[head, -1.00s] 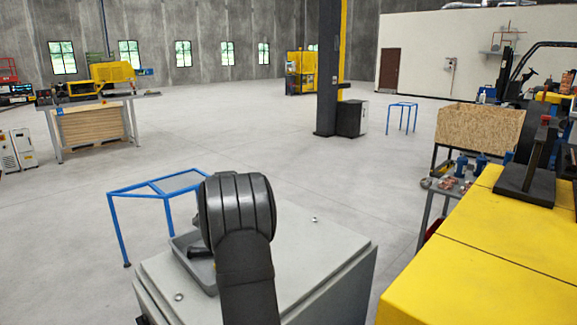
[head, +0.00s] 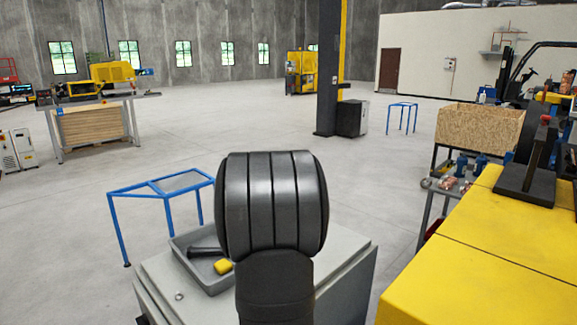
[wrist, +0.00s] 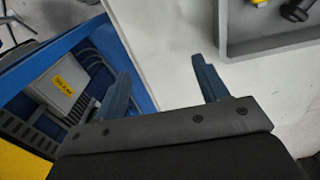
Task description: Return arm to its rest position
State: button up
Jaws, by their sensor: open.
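My gripper (wrist: 162,88) is open in the wrist view, its two blue-grey fingers spread with nothing between them. It hangs over the edge of the light grey cabinet top (wrist: 165,45). In the head view my dark arm link stands in front of the cabinet (head: 340,262) and hides the gripper and part of the cabinet top. No copper tube shows near the fingers.
A grey tray (head: 183,246) on the cabinet holds a yellow object (head: 223,266) and a dark object (head: 207,248). Its wall shows right of the fingers in the wrist view (wrist: 265,46). A blue-framed stand (head: 125,190) is left; a yellow surface (head: 480,255) is right.

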jog(key=s+d, duration=0.2)
jog(key=s, duration=0.4)
jog(key=w+a+f, duration=0.1)
jog(key=a+f, duration=0.1)
jog(key=a, duration=0.1)
jog(key=w+a+f, duration=0.1)
jog(key=a+f, duration=0.2)
jog(key=a, duration=0.1)
jog(key=w+a+f, duration=0.1)
jog(key=a+f, duration=0.2)
jog(key=a, duration=0.1)
jog(key=shift+w+a, duration=0.1)
jog(key=shift+w, duration=0.15)
jog(key=shift+r, duration=0.1)
jog(key=shift+c, duration=0.6)
dwell(1.0)
